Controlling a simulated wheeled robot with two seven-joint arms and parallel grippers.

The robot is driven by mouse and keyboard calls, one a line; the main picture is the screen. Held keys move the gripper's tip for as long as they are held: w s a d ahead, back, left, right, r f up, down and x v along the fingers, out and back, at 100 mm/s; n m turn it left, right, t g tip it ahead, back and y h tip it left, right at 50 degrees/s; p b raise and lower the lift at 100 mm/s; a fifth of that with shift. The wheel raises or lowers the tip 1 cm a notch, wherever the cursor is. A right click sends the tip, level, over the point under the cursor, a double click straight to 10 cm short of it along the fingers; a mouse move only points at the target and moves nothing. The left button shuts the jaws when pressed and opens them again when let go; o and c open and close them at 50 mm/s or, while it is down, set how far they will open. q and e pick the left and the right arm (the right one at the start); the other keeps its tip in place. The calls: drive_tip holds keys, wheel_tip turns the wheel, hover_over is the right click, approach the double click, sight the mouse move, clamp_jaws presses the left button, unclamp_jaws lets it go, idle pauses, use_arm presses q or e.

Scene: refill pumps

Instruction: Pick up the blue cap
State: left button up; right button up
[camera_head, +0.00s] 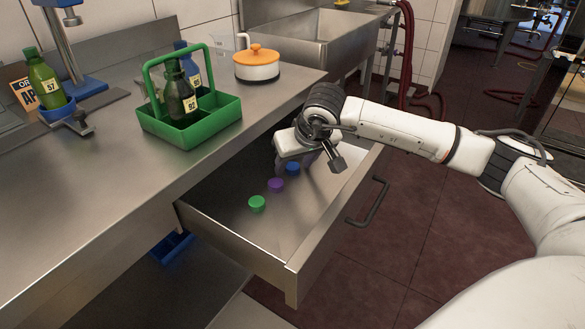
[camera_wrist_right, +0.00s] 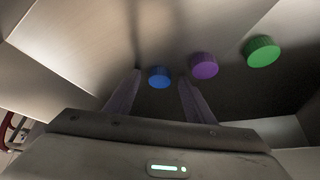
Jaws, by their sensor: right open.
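The blue cap (camera_head: 292,168) lies in the open drawer, last in a row with a purple cap (camera_head: 276,185) and a green cap (camera_head: 257,204). In the right wrist view the blue cap (camera_wrist_right: 159,77) shows between the fingertips of my right gripper (camera_wrist_right: 161,78), with the purple cap (camera_wrist_right: 204,65) and green cap (camera_wrist_right: 262,51) to its right. My right gripper reaches down into the drawer and is open and empty. In the head view its fingers are mostly hidden behind the wrist. My left gripper is not in view.
The drawer (camera_head: 310,248) stands pulled out below the steel counter (camera_head: 95,235), its walls around the caps. A green bottle carrier (camera_head: 225,112) and a white pot with orange lid (camera_head: 257,65) stand on the counter. The drawer floor near the front is clear.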

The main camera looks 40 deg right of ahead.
drive_tip(key=c, duration=0.9)
